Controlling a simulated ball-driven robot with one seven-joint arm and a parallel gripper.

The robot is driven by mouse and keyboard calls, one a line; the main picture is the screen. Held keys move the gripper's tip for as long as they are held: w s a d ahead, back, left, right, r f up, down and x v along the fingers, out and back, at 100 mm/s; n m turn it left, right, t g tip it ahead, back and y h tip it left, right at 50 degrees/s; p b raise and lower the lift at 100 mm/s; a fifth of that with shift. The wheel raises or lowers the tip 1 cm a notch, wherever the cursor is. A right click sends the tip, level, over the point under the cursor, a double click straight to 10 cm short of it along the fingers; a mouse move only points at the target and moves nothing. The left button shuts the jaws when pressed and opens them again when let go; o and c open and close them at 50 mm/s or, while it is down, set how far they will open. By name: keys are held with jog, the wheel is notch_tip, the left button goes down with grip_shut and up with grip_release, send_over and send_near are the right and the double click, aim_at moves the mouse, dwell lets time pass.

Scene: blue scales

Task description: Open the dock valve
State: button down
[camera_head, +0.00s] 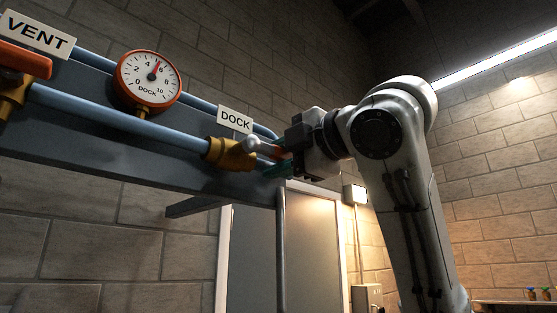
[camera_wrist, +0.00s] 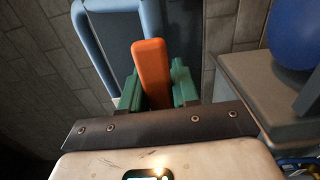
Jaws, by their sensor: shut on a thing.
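The dock valve has a brass body (camera_head: 229,154) on the blue pipe, under a white DOCK sign (camera_head: 235,119). Its orange lever handle (camera_head: 272,151) runs from the body toward my gripper (camera_head: 277,161), partly hidden by it. In the wrist view, the orange handle (camera_wrist: 151,68) stands between the green fingers of my gripper (camera_wrist: 157,92), which is shut on it. The valve's brass body does not show clearly in the wrist view.
A round orange-rimmed gauge (camera_head: 148,80) marked DOCK has its needle near 6. A VENT sign (camera_head: 36,34) and another orange handle (camera_head: 24,59) are at the left. A blue ball (camera_wrist: 296,32) is at the wrist view's upper right. A door (camera_head: 282,248) stands below the pipes.

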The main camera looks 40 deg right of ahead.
jog(key=c, duration=0.9)
grip_release()
jog(key=shift+s, duration=0.1)
jog(key=s+b, duration=0.3)
jog(key=s, duration=0.7)
jog(key=shift+s+d+b, duration=0.15)
jog(key=shift+s+b, duration=0.2)
jog(key=shift+b, duration=0.05)
